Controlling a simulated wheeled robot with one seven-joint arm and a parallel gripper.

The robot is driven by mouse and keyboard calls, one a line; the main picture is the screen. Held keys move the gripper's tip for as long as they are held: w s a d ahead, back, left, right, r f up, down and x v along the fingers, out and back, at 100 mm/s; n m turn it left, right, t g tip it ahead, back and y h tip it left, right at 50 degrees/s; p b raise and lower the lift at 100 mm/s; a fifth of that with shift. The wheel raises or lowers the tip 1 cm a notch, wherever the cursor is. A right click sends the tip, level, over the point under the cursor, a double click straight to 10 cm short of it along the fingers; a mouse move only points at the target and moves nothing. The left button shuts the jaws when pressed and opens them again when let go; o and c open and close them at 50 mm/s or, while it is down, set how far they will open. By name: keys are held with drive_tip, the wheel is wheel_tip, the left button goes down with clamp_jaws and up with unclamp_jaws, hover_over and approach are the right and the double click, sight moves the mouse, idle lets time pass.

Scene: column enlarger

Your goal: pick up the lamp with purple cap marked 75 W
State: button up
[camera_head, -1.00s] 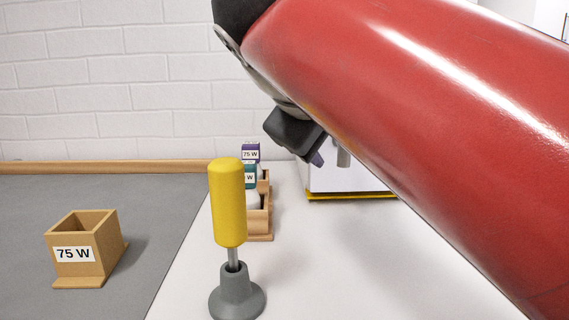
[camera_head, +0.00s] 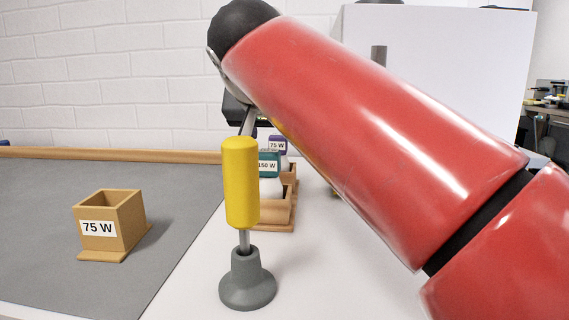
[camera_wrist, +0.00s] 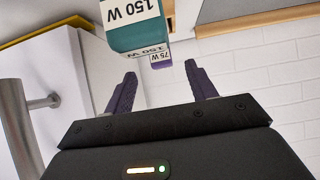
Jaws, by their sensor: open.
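The lamp with the purple cap marked 75 W (camera_head: 277,145) stands at the far end of a wooden rack (camera_head: 286,218), behind a lamp with a teal cap marked 150 W (camera_head: 268,166). In the wrist view the purple cap (camera_wrist: 160,61) shows upside down, beyond my fingertips and roughly between them in the picture. The teal cap (camera_wrist: 137,34) looms larger at the top. My gripper (camera_wrist: 157,76) is open with nothing between its dark purple fingers. In the head view it is largely hidden behind my red arm and the yellow handle.
A yellow-handled tool (camera_head: 240,185) stands upright in a grey holder (camera_head: 247,283) in front of the rack. A wooden box marked 75 W (camera_head: 108,228) sits on the grey mat (camera_head: 50,225) at left. A large white box (camera_head: 435,75) stands behind my arm.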

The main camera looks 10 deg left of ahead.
sight(277, 144)
drive_tip(key=x, duration=0.6)
drive_tip(key=shift+f, duration=0.15)
drive_tip(key=c, duration=1.1)
